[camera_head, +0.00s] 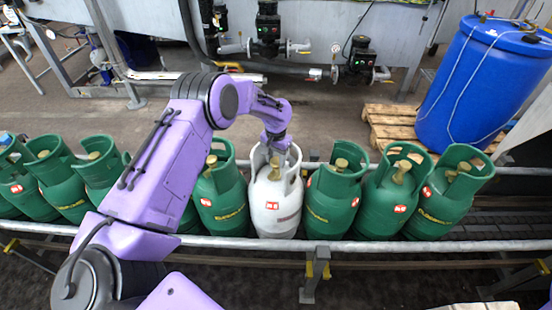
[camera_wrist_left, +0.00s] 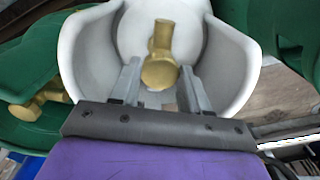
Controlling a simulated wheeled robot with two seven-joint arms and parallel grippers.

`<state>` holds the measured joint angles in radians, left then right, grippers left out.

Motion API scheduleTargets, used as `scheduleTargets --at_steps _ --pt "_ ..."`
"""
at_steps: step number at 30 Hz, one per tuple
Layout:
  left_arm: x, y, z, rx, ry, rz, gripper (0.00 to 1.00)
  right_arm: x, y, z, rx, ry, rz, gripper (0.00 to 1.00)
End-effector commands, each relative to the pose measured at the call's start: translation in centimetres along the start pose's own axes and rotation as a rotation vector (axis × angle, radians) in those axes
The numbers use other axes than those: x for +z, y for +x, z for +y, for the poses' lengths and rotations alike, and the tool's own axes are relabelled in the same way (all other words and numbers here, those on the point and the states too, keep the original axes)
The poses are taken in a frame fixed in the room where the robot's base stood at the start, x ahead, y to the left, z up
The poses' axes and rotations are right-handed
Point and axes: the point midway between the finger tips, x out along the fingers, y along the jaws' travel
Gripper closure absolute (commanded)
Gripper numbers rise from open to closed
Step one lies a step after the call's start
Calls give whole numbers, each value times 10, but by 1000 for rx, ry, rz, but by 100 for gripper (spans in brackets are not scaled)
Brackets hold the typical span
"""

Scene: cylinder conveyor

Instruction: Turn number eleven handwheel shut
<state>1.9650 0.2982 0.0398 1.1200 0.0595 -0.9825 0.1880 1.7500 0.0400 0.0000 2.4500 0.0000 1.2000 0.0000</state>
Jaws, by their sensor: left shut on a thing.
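A white gas cylinder (camera_head: 275,208) stands upright in the row of green ones on the conveyor. Its brass valve with the handwheel (camera_wrist_left: 160,73) sits inside the open collar in the left wrist view. My left gripper (camera_head: 277,155) reaches down into that collar from above. No number is readable on the cylinder. My right gripper is not in view.
Green cylinders with brass valves stand close on both sides, such as one to the left (camera_head: 222,205) and one to the right (camera_head: 333,205). A metal rail (camera_head: 400,246) runs along the front. A blue barrel (camera_head: 480,85) stands on a wooden pallet (camera_head: 390,128) behind.

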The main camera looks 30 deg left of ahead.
Motion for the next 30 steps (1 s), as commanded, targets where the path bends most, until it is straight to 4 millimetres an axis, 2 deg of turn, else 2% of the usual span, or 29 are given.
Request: scheduleTargets --at_steps 12,30 --pt "0 0 0 1 200 1 85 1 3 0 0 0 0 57" --pt "0 0 0 0 236 0 85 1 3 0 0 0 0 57"
